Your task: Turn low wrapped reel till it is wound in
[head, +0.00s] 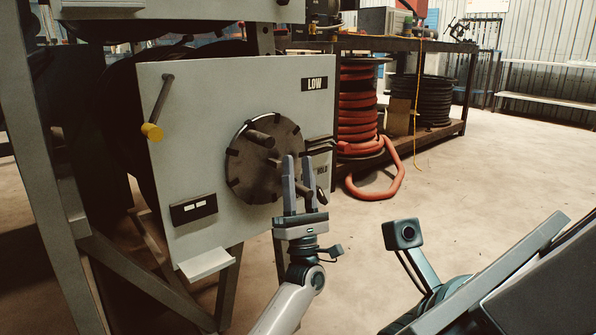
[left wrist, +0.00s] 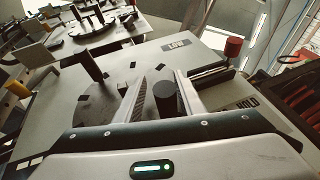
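The low reel's pale panel (head: 215,95) carries a "LOW" label (head: 314,84). On it sits a dark notched disc (head: 240,178) with stubby pegs sticking out; one peg (head: 258,138) is at its upper part. The disc also shows in the left wrist view (left wrist: 95,110). My left gripper (head: 302,170) is in front of the disc's right side. In the left wrist view its fingers (left wrist: 157,90) are apart, with a dark round peg (left wrist: 166,98) between them, closer to the right finger. I cannot see clear contact. My right gripper is not visible.
A lever with a yellow knob (head: 152,131) is at the panel's upper left. A "HOLD" label (left wrist: 246,103) and a red knob (left wrist: 233,47) are near the panel's right edge. Red hose coils (head: 357,105) stand under a bench behind. The floor at right is clear.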

